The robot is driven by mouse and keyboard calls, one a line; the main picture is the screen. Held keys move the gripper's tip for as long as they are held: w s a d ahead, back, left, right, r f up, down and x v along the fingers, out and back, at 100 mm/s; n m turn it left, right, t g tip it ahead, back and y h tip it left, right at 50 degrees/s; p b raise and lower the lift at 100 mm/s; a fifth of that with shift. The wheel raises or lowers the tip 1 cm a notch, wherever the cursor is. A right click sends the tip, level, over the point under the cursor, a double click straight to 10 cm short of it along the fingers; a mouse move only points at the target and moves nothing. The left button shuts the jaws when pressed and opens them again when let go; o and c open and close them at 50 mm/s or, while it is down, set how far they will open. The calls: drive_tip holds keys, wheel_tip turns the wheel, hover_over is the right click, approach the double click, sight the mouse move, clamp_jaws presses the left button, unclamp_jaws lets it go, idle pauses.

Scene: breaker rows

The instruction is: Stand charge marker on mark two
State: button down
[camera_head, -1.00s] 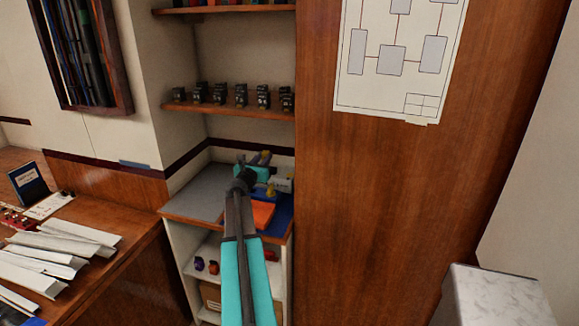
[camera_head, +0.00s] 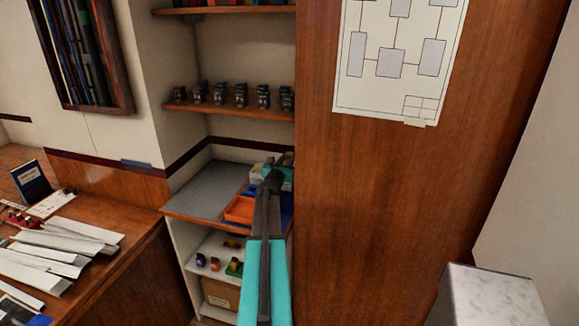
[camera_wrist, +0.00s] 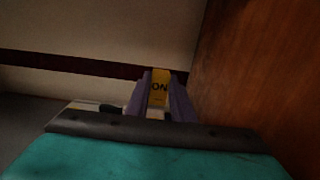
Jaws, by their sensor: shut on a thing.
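My gripper (camera_wrist: 160,95) shows in the wrist view with two purple-grey fingers shut on a yellow marker (camera_wrist: 159,88). In the head view my gripper (camera_head: 281,172) is at the back right of the grey counter in the alcove, close to the wooden panel. The held marker cannot be made out there, as my arm covers it. Mark two cannot be picked out in either view.
An orange tray (camera_head: 240,210) lies on the grey counter (camera_head: 207,190), beside something blue under my arm. The wooden panel (camera_head: 390,200) stands close on the right. A shelf of small black breakers (camera_head: 240,96) is above. Small coloured things (camera_head: 234,267) sit on the lower shelf.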

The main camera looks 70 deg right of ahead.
drive_tip(key=shift+f+p, duration=0.3)
drive_tip(key=shift+f, duration=1.15)
drive_tip(key=shift+s+d+f+p, duration=0.1)
drive_tip(key=shift+d+f+p, duration=0.05)
drive_tip(key=shift+f+p, duration=0.2)
drive_tip(key=shift+f, duration=0.1)
drive_tip(key=shift+f, duration=0.2)
drive_tip(key=c, duration=1.5)
unclamp_jaws()
drive_tip(key=shift+c, duration=0.2)
drive_tip(key=shift+r, duration=0.25)
